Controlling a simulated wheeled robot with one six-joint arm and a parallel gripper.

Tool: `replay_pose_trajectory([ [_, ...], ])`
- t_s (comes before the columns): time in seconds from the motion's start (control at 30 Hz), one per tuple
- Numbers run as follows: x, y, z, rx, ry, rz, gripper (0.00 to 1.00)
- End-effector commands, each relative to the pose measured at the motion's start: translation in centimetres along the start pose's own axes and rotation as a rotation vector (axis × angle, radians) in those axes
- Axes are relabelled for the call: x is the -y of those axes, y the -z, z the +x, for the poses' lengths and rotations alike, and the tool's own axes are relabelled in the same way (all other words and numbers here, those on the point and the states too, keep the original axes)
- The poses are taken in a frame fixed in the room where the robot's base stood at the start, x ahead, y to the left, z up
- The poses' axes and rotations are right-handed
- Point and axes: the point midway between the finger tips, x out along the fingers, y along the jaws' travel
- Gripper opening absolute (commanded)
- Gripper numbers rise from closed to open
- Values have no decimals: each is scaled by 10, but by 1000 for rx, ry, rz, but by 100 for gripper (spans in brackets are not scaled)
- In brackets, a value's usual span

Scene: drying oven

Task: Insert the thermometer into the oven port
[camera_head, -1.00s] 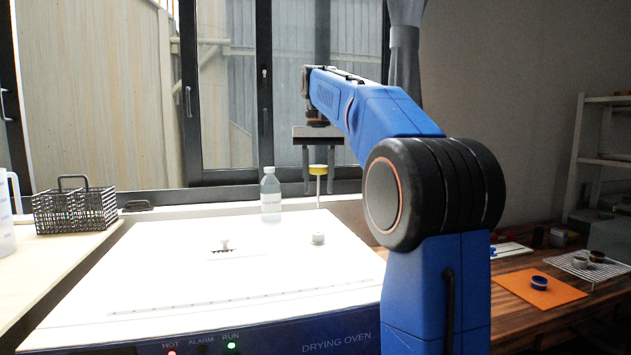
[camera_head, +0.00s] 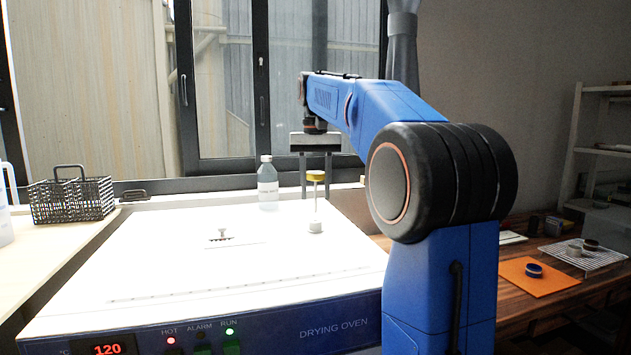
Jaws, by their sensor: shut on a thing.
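The thermometer, with a yellow cap (camera_head: 316,175) and a thin pale stem (camera_head: 315,199), hangs upright in my gripper (camera_head: 315,182). My gripper points straight down and is shut on the thermometer at its cap, one finger on either side. The oven port (camera_head: 316,227) is a small whitish collar on the oven's white top, directly below the thermometer in this view. The stem's lower end meets the top of the collar in the picture. I cannot tell whether the tip is inside it, just above it or behind it.
The drying oven (camera_head: 345,327) has a white top with a small knobbed fitting (camera_head: 223,234) left of the port. A clear bottle (camera_head: 267,187) stands behind, left of my gripper. A wire basket (camera_head: 70,201) is far left. An orange mat (camera_head: 541,283) lies on the right bench.

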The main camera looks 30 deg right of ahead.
Motion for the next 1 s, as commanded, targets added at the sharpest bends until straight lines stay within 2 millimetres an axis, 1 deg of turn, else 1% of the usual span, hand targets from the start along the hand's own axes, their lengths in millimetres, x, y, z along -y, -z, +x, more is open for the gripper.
replay_pose_trajectory([
  [0.13, 0, 0, 7, 0, 0, 0, 17],
  [0.3, 0, 0, 11, 0, 0, 0, 17],
  [1.0, 0, 0, 11, 0, 0, 0, 17],
])
